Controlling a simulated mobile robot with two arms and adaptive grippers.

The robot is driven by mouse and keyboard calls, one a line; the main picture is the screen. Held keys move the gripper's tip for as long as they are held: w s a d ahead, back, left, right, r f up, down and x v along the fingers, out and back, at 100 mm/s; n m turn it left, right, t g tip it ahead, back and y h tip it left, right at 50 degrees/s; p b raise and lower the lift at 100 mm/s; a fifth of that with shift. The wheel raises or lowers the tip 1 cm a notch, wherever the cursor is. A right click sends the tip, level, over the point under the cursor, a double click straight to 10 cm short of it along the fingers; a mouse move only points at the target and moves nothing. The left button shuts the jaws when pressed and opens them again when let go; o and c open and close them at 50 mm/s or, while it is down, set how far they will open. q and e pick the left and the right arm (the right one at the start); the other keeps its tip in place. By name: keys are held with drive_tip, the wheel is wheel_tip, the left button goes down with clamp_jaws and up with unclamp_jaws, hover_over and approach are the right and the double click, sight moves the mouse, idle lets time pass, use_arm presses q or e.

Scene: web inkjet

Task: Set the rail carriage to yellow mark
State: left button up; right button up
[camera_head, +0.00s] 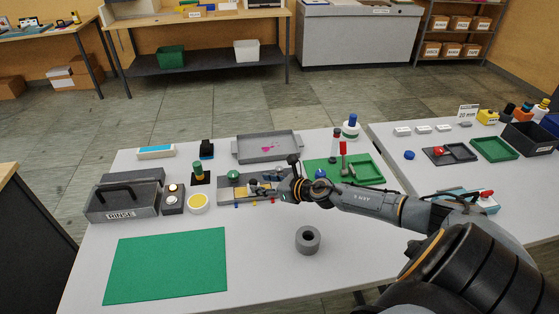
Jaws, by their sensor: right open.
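The rail unit (226,192) is a grey fixture in the middle of the near table, with a green ball-shaped knob (234,175) towards its left end. Small coloured marks run along its front edge: a blue one (236,205) at left, a yellow one (259,203) in the middle and a red one at right. My right gripper (258,187) reaches in from the right, low over the rail unit, with its open fingers pointing left. It hides the right part of the unit. I cannot tell exactly where the carriage sits or whether the fingers touch it. My left gripper is out of view.
A grey tray (240,158) lies behind the rail, and a green tray (370,178) lies to its right. A grey ring (308,250) and green mat (140,270) lie in front.

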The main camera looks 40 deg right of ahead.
drive_tip(key=v, duration=0.9)
drive_tip(key=shift+a, duration=0.1)
